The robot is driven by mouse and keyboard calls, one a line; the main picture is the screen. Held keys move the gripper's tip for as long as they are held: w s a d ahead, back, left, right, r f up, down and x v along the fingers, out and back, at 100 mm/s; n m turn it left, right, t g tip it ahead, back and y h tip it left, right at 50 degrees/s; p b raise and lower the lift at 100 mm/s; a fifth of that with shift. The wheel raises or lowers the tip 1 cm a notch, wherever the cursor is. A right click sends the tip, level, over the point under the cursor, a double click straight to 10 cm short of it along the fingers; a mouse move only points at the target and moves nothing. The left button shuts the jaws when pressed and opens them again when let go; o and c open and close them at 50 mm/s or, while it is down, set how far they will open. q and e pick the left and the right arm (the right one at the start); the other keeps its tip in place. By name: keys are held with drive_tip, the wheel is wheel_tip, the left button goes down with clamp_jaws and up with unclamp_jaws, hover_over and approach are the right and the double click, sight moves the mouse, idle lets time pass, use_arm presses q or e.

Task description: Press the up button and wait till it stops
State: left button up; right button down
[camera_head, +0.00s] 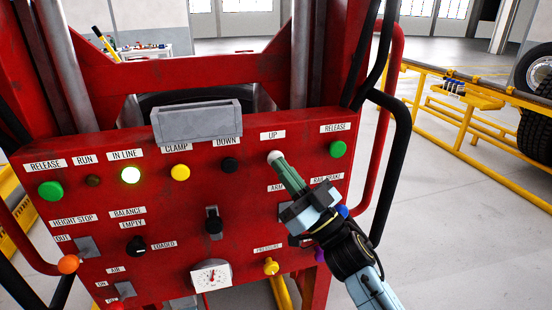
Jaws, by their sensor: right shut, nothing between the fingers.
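The up button (275,156) is a pale round button under the "UP" label on the red control panel (110,200). My right gripper (281,165) comes in from the lower right. Its fingers are closed together with nothing between them. The fingertips are at the up button and cover part of it; I cannot tell whether the button is pressed in. The black down button (230,165) is just left of it. My left gripper is not in view.
A green release button (338,149) is to the right, a yellow clamp button (180,172) to the left. A lit in-line button (131,175) glows. Black and red hoses (402,150) curve along the panel's right side. Yellow rails (480,135) and tyres stand at the far right.

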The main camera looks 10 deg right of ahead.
drive_tip(key=s+p, duration=0.2)
drive_tip(key=s, duration=0.3)
drive_tip(key=shift+f, duration=0.1)
idle(0.3)
